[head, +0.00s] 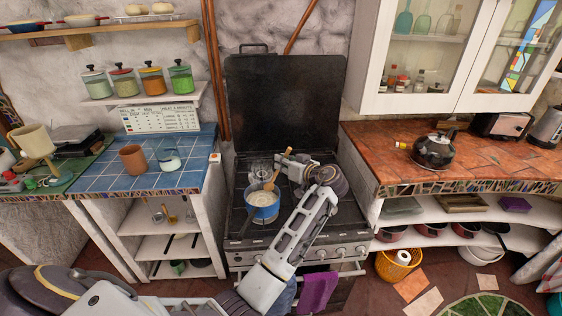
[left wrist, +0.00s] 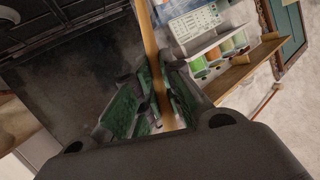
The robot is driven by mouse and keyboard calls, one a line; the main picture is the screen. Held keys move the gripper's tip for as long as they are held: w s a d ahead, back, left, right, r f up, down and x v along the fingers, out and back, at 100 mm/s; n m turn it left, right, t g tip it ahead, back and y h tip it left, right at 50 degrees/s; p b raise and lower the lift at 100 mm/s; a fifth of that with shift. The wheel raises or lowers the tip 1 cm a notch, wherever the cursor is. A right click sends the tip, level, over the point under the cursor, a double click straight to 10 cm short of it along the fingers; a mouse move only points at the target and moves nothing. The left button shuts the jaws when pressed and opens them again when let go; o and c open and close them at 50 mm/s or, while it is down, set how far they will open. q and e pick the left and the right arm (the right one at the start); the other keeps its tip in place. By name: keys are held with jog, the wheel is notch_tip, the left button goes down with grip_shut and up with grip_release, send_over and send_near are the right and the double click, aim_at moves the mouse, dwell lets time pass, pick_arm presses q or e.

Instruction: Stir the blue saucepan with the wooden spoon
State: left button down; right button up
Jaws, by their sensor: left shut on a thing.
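The blue saucepan (head: 262,212) stands on the front left of the stove, with pale contents inside. The wooden spoon (head: 270,182) stands tilted in it, with its lower end inside the pan and its bowl hidden. My left gripper (head: 283,166) is above and just behind the pan, shut on the spoon's handle. In the left wrist view, the spoon handle (left wrist: 149,38) runs between the green-padded fingers of my left gripper (left wrist: 158,92). My right gripper is not in view.
The black stove (head: 240,185) has a raised dark lid (head: 284,100) behind it. A blue-tiled counter (head: 105,170) with a brown cup (head: 132,159) and a glass jar (head: 169,160) is to the left. A kettle (head: 434,152) stands on the tiled counter (head: 376,146) at the right.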

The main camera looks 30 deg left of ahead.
aim_at(275, 176)
pick_arm(q)
jog(key=shift+a+f+b, duration=0.4)
jog(key=shift+f+b, duration=0.2)
jog(key=shift+f, duration=0.3)
jog(key=shift+a+f+b, duration=0.35)
jog(key=shift+f+b, duration=0.3)
jog(key=shift+f, duration=0.2)
jog(key=shift+a+f+b, duration=0.4)
jog(key=shift+f+b, duration=0.2)
jog(key=shift+f, duration=0.3)
jog(key=shift+a+f+b, duration=0.15)
jog(key=shift+f+b, duration=0.15)
jog(key=shift+f, duration=0.1)
jog(key=shift+a+f, duration=0.1)
jog(key=shift+f, duration=0.1)
jog(key=shift+a+f+b, duration=0.15)
jog(key=shift+f+b, duration=0.15)
jog(key=shift+b, duration=0.05)
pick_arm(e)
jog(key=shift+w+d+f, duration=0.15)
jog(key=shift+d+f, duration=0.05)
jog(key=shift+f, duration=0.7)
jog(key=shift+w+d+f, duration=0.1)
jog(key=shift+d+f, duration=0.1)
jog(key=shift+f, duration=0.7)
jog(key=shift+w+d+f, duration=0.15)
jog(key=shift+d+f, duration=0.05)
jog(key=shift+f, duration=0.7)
pick_arm(q)
jog(key=shift+s, duration=0.15)
